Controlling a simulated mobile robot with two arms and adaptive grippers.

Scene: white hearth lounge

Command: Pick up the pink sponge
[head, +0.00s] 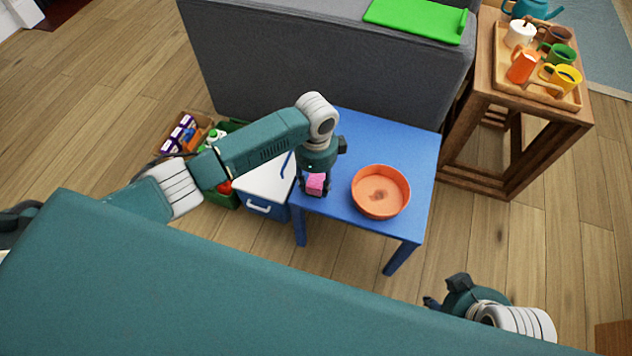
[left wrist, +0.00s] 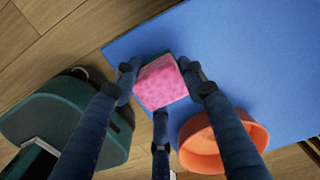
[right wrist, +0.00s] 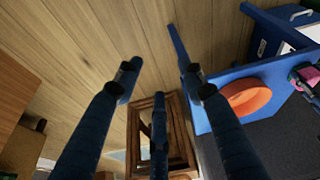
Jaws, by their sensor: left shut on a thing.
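The pink sponge (head: 316,183) is between the fingers of my left gripper (head: 314,188), at the left part of the blue table (head: 350,135). In the left wrist view the pink sponge (left wrist: 161,84) shows a speckled pink face and a thin dark green edge at its top. The left gripper's fingers press it from both sides. I cannot tell whether the sponge is off the tabletop. My right gripper (head: 440,300) is at the lower right of the head view, away from the table. In the right wrist view its fingers are spread with nothing between them.
An orange bowl (head: 380,191) stands on the table, right of the sponge. A white-topped blue box (head: 265,185) and a crate of items (head: 187,135) are left of it. A grey sofa (head: 330,60) stands behind. A wooden side table (head: 520,110) holds a tray of mugs.

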